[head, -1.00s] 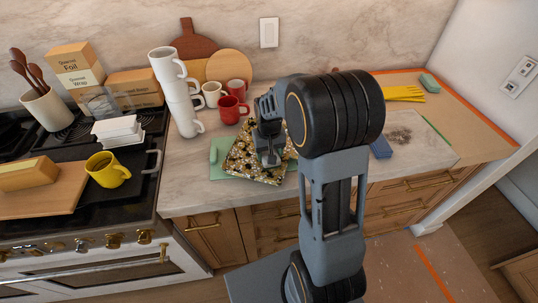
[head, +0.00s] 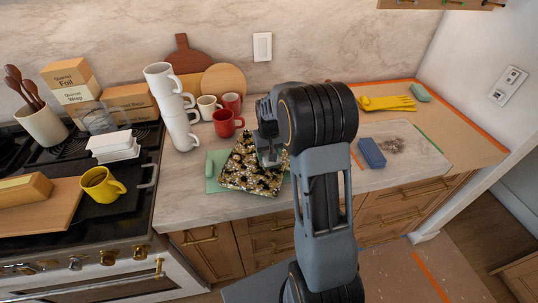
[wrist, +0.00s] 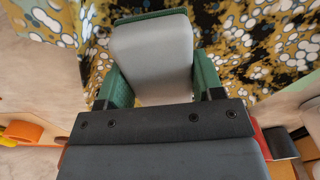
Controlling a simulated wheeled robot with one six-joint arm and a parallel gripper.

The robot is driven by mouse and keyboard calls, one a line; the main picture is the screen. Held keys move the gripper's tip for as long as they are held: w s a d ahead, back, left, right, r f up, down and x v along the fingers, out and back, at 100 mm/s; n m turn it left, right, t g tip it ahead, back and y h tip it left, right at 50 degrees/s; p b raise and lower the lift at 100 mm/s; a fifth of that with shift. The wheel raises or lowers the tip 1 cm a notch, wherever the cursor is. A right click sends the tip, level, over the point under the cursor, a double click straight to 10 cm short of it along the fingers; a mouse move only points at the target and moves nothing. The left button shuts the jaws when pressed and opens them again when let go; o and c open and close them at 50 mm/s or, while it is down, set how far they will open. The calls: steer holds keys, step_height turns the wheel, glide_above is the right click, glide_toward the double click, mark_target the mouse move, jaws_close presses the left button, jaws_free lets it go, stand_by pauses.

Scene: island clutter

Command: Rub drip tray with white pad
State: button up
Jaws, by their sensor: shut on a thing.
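In the wrist view my gripper (wrist: 160,88) is shut on the white pad (wrist: 152,55), a pale block between the green fingers. In the head view the arm mostly hides the pad. I cannot tell whether the pad touches the tray.
The green mat (head: 212,184) carries a small green block (head: 209,167). A white mug stack (head: 180,130) and red mug (head: 226,123) stand behind left. A blue sponge (head: 371,152) lies on a stained pale board (head: 415,165) to the right, with yellow gloves (head: 387,103) behind.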

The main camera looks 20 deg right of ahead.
mark_target(253, 176)
steer(key=shift+w+d+p, duration=0.35)
steer(key=shift+w+d, duration=0.6)
steer(key=shift+w, duration=0.15)
steer(key=shift+s+a+f+b, duration=0.1)
steer(key=shift+s+a+b, duration=0.1)
steer(key=shift+s+a, duration=0.5)
steer(key=shift+s+a+b, duration=0.15)
steer(key=shift+s+a, duration=0.4)
steer(key=shift+a, duration=0.4)
steer(key=shift+s+a+f+b, duration=0.1)
steer(key=shift+s+a+b, duration=0.1)
steer(key=shift+s+a, duration=0.5)
steer(key=shift+s+a+r, duration=0.1)
steer(key=shift+s+a, duration=0.5)
steer(key=shift+a, duration=0.25)
steer(key=shift+s+a+r, duration=0.1)
steer(key=shift+s+a, duration=0.5)
steer(key=shift+a, duration=0.3)
steer(key=shift+s+a+r, duration=0.1)
steer(key=shift+s+a, duration=0.5)
steer(key=shift+a, duration=0.25)
step_height(253, 176, up, 7)
steer(key=p, duration=0.5)
